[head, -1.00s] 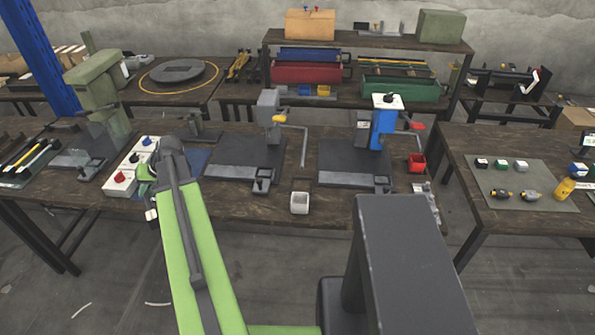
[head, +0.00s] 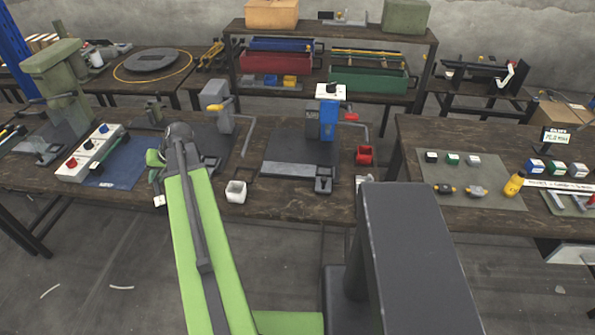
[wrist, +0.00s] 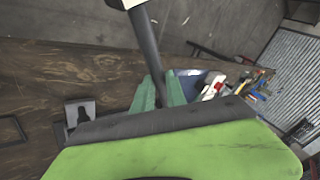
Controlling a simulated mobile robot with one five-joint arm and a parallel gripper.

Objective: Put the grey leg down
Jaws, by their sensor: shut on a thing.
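The grey leg shows in the wrist view as a dark grey rod (wrist: 147,45) running up from my gripper (wrist: 160,95). A pale piece is at its upper end. The green fingers are shut around the rod's lower part, and it is held at a slant. In the head view my gripper (head: 155,168) is over the front of the middle bench, mostly hidden behind my green arm. A small white tip shows below it; most of the leg is hidden there.
A white button box (head: 92,153) and blue mat (head: 118,172) lie left of my gripper.

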